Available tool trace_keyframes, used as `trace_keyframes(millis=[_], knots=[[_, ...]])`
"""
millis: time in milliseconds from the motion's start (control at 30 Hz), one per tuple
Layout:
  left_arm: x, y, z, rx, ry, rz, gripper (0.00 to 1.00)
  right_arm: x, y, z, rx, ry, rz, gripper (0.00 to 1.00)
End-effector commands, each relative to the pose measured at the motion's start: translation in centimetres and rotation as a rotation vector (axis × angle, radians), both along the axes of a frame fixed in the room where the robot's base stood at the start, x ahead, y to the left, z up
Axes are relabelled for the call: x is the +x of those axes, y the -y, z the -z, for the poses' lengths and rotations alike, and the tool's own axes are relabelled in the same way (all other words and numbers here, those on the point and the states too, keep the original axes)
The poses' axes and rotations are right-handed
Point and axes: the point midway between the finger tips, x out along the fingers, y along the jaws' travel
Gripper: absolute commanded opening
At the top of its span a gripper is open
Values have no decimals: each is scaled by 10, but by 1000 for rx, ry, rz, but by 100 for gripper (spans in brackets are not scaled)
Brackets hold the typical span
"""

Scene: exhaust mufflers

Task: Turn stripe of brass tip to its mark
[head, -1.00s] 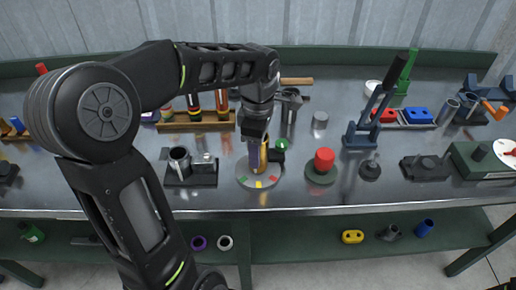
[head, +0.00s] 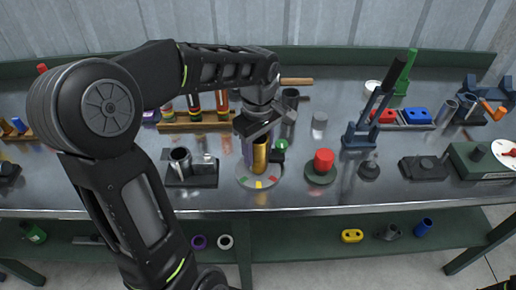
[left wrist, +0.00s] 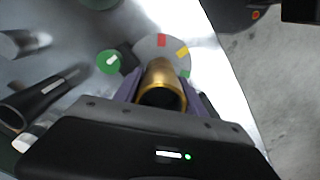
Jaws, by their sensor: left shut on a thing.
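The brass tip (head: 260,157) stands upright on a round grey disc (head: 243,183) near the bench's front edge. The disc has red, yellow and green marks along its rim; they also show in the left wrist view, beside the brass tip (left wrist: 162,82). My left gripper (head: 256,160) comes down from above and is shut on the brass tip, with a purple finger on each side (left wrist: 163,100). The end of the tip facing the wrist camera looks dark and hollow. I cannot make out the stripe. My right gripper is not in view.
A green knob (head: 281,145) on a black block sits just behind the disc. A red cylinder on a round base (head: 324,160) stands to the right, a black fixture with a metal cup (head: 181,160) to the left. A wooden rack (head: 190,127) stands behind.

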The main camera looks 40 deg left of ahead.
Motion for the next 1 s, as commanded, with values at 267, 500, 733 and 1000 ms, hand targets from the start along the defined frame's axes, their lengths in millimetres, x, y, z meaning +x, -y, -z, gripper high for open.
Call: trace_keyframes(millis=[267, 500, 733, 1000], knots=[[0, 0, 0, 1, 1, 2, 1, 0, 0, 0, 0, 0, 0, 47], [0, 0, 0, 1, 1, 1, 57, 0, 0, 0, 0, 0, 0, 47], [0, 0, 0, 0, 1, 1, 73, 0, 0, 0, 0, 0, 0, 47], [0, 0, -1, 1, 1, 0, 73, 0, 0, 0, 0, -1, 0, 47]])
